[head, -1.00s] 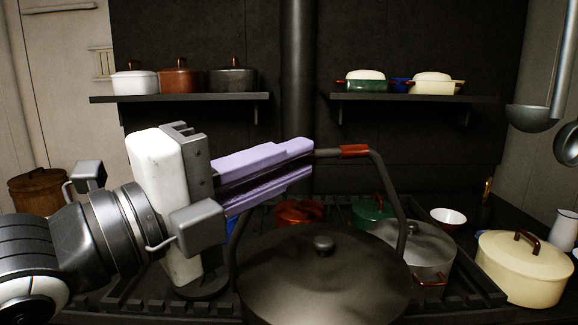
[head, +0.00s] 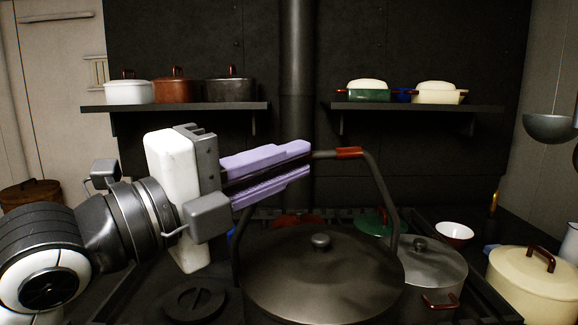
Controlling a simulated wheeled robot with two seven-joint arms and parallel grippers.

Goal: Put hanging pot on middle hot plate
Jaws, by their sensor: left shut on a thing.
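The hanging pot (head: 322,278) is large and dark, with a lid, a round knob and a tall arched handle (head: 378,185) with a red grip. My left gripper (head: 300,165), with purple fingers, is shut on the top of this handle, at the left of the red grip. The pot is upright in front of the stove, and its underside is out of view. A round dark hot plate (head: 194,303) shows on the stove at the pot's left. The pot hides the stove surface behind and below it. My right gripper is not in view.
A grey lidded pot (head: 433,275) stands close at the right of the held pot. A green pot (head: 372,224) and a red pot (head: 297,220) are behind. A cream pot (head: 532,283) and white bowl (head: 454,233) are at right. Ladles (head: 550,127) hang at upper right.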

